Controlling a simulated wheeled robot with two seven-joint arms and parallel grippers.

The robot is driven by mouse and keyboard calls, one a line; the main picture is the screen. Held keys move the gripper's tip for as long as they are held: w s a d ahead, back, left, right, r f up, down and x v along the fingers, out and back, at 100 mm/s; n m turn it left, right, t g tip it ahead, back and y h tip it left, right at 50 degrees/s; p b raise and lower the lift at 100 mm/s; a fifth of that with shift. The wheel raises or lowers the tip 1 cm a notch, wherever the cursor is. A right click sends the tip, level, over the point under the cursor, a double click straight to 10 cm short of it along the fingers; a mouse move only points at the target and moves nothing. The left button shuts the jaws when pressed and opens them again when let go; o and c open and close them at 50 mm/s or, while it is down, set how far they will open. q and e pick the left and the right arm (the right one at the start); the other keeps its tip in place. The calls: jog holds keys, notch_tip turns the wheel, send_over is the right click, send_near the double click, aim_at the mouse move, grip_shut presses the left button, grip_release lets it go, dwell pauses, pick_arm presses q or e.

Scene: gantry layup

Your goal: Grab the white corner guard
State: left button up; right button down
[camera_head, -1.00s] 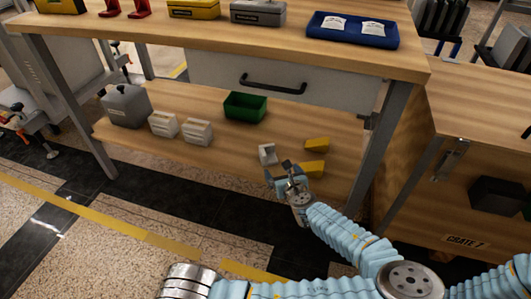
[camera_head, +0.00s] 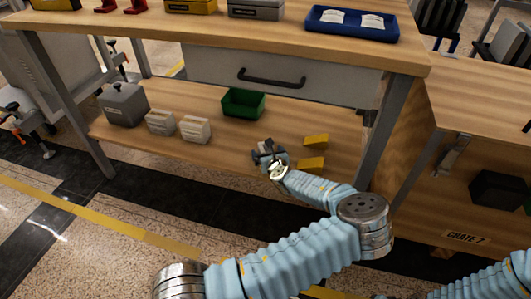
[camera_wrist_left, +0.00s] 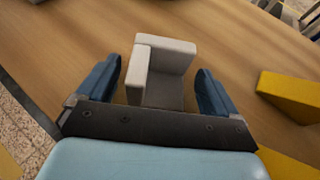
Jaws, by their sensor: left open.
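The white corner guard (camera_wrist_left: 163,58), an L-shaped pale block, stands on the wooden lower shelf in the left wrist view. My left gripper (camera_wrist_left: 157,78) is open, with one blue finger on each side of the guard. Gaps show between the fingers and the guard. In the head view my left gripper (camera_head: 268,154) is over the lower shelf, and it hides most or all of the guard. My right gripper is out of view.
Two yellow wedge blocks (camera_head: 316,142) (camera_head: 311,164) lie just right of the gripper. A green bin (camera_head: 243,103), white slotted blocks (camera_head: 195,129) and a grey canister (camera_head: 125,105) stand further left. The bench top (camera_head: 230,39) and drawer (camera_head: 285,79) overhang the shelf.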

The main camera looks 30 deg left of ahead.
pick_arm(q)
jog(key=c, duration=1.1)
